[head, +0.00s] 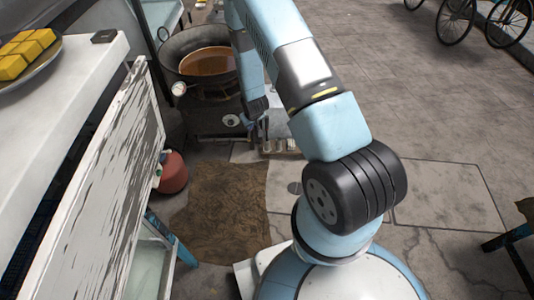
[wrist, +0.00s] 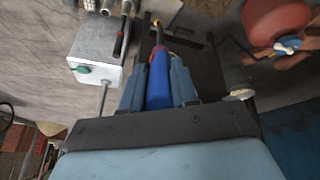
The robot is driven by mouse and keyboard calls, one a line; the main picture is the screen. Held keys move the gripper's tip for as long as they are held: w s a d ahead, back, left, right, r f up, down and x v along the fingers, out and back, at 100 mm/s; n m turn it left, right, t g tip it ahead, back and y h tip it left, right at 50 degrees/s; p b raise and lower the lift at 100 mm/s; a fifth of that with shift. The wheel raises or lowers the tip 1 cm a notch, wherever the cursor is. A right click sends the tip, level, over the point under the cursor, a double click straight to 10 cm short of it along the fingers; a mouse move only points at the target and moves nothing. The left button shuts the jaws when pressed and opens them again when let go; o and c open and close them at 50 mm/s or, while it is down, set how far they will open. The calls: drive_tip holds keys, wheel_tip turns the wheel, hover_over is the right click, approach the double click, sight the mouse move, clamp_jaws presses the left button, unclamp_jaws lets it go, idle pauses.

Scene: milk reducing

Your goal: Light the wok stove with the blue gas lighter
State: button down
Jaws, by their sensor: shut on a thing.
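My gripper (wrist: 158,75) is shut on the blue gas lighter (wrist: 158,82), which lies lengthwise between the two fingers in the wrist view. The lighter's dark nozzle points away from the gripper, with some red and yellow near its far part. In the head view my gripper (head: 262,126) is low beside the front of the wok stove (head: 212,120); the lighter cannot be made out clearly there. A large dark wok (head: 172,52) with brown liquid sits on the stove. The burner is mostly hidden below the wok, and no flame shows.
A red gas cylinder (head: 173,174) stands left of the stove; in the wrist view the cylinder (wrist: 275,18) has a blue valve. A grey box with a green knob (wrist: 95,62) is close to the left finger. A white counter (head: 80,80) fills the left.

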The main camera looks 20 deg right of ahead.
drive_tip(key=s+f+n+t+y, duration=0.1)
drive_tip(key=s+f+t, duration=0.2)
drive_tip(key=f+t, duration=0.3)
drive_tip(key=s+d+f+n+t+y, duration=0.1)
drive_tip(key=s+d+f+t, duration=0.2)
drive_tip(key=s, duration=0.6)
drive_tip(key=w+a+t, duration=0.1)
drive_tip(key=w+a, duration=0.2)
drive_tip(key=w, duration=1.9)
drive_tip(key=shift+w+r, duration=0.4)
drive_tip(key=shift+r, duration=0.05)
drive_tip(key=shift+w, duration=0.45)
drive_tip(key=s+d, duration=0.1)
drive_tip(key=s, duration=0.9)
drive_tip(key=shift+d, duration=0.15)
idle(0.6)
